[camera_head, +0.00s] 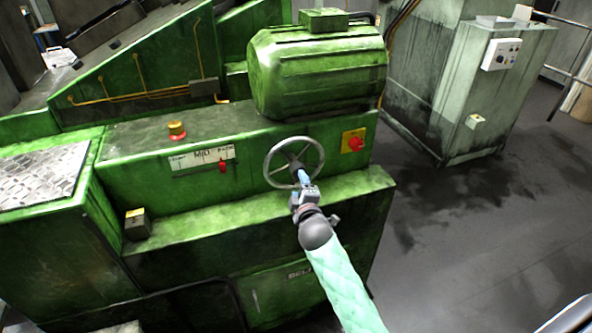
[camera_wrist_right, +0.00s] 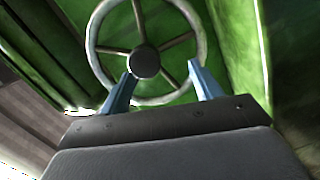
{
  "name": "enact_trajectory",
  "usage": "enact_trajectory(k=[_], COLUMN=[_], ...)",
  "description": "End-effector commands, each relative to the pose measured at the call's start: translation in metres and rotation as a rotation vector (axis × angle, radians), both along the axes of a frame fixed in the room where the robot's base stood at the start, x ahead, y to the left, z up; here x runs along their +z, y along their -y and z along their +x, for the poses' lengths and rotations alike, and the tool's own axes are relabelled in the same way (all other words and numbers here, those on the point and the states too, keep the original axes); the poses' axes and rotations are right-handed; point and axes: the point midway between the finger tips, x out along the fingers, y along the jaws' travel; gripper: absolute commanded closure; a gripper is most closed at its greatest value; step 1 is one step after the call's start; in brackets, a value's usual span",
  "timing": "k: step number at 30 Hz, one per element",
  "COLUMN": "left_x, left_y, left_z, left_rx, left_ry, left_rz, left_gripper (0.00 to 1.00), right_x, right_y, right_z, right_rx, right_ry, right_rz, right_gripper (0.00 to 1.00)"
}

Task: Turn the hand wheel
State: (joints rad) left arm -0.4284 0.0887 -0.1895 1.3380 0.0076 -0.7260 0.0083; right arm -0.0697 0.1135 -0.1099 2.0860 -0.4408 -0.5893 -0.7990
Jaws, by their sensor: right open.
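The hand wheel (camera_head: 294,162) is a grey metal ring with spokes, mounted on the front of the green machine. In the right wrist view the wheel (camera_wrist_right: 97,62) fills the upper middle, with its dark round hub (camera_wrist_right: 143,62) near the left finger. My right gripper (camera_head: 302,177) is at the wheel's lower right part in the head view. Its two blue fingers (camera_wrist_right: 163,80) are spread apart, with part of the wheel showing between them. I cannot tell whether they touch the wheel. My left gripper is not in view.
The green machine (camera_head: 230,245) has a ledge below the wheel. A red switch on a yellow plate (camera_head: 353,141) is right of the wheel, and a red lever (camera_head: 222,166) is left of it. A grey cabinet (camera_head: 470,95) stands at the right. Dark floor (camera_head: 460,240) is clear there.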

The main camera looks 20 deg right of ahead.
Motion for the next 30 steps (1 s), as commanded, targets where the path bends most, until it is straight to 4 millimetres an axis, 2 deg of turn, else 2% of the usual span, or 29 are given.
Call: enact_trajectory(k=[11,17,21,24,30], left_x=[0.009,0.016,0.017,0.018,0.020], left_y=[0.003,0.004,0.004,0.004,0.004], left_z=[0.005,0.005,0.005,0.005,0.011], left_rx=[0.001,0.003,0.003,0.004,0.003], left_ry=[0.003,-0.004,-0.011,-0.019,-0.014], left_rz=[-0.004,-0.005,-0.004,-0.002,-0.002], left_gripper=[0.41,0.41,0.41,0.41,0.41], right_x=[-0.008,0.000,0.008,0.011,0.012], right_y=[0.014,0.026,0.018,0.017,0.017], right_z=[-0.004,-0.006,-0.006,-0.006,-0.004], right_rx=[-0.035,-0.004,0.041,0.051,0.046], right_ry=[0.054,0.120,0.146,0.158,0.165], right_rz=[0.678,1.069,1.311,1.411,1.476], right_gripper=[0.36,0.36,0.36,0.36,0.36])
